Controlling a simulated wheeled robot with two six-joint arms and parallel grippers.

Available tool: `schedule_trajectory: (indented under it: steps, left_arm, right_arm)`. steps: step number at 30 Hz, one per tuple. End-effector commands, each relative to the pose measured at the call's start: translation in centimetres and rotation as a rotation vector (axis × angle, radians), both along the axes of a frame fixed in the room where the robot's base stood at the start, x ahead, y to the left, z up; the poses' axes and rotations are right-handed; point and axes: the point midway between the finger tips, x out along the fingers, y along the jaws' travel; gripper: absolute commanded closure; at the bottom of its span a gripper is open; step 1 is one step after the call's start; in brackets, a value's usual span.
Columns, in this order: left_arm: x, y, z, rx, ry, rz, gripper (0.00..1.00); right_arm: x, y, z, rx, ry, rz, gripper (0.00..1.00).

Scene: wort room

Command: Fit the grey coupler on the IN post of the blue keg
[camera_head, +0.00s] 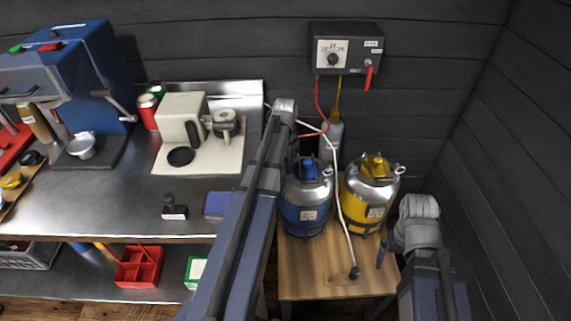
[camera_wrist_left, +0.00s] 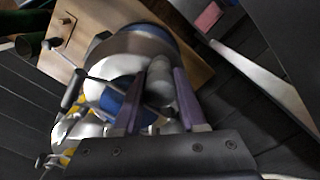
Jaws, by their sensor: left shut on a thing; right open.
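The blue keg (camera_head: 304,208) stands upright on a small wooden table (camera_head: 320,283), with a blue top piece and silver dome. In the left wrist view the blue keg (camera_wrist_left: 118,68) lies just beyond the fingers. My left gripper (camera_wrist_left: 160,100) is shut on the grey coupler (camera_wrist_left: 160,72), a rounded grey piece between purple fingers. In the head view my left gripper (camera_head: 297,160) is at the keg's upper left, largely hidden by its arm. I cannot tell whether the coupler touches the IN post. My right gripper (camera_head: 386,250) is open and empty, right of the table.
A yellow keg (camera_head: 376,190) stands right of the blue one. A grey cylinder (camera_head: 331,130) stands behind. A control box (camera_head: 346,50) hangs on the wall. A steel counter (camera_head: 130,205) is left.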

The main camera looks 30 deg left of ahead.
Motion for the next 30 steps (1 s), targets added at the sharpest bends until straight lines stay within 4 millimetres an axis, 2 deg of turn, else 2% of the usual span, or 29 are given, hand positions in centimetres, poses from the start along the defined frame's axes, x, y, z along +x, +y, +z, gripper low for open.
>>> schedule_trajectory:
  steps: [1,2,10,11,17,24,30]
  left_arm:
    - [0.0,0.0,0.0,0.0,0.0,0.0,1.0]
    - [0.0,0.0,0.0,0.0,0.0,0.0,0.57]
    - [0.0,0.0,0.0,0.0,0.0,0.0,0.27]
    - [0.0,-0.01,0.0,0.0,0.0,0.0,0.25]
    - [0.01,-0.05,0.0,-0.001,-0.001,0.0,0.26]
    - [0.03,-0.12,0.0,-0.002,-0.001,-0.001,0.0]
    - [0.06,-0.2,0.0,-0.004,-0.001,-0.001,0.0]
  right_arm:
    - [0.0,0.0,0.0,0.0,0.0,0.0,0.0]
    - [0.0,0.0,0.0,0.0,0.0,0.0,0.0]
    - [0.0,0.0,0.0,0.0,0.0,0.0,0.0]
    - [0.0,0.0,0.0,0.0,0.0,0.0,0.0]
    - [0.0,0.0,0.0,0.0,0.0,0.0,0.0]
    - [0.0,0.0,0.0,0.0,0.0,0.0,0.0]
    - [0.0,0.0,0.0,0.0,0.0,0.001,0.0]
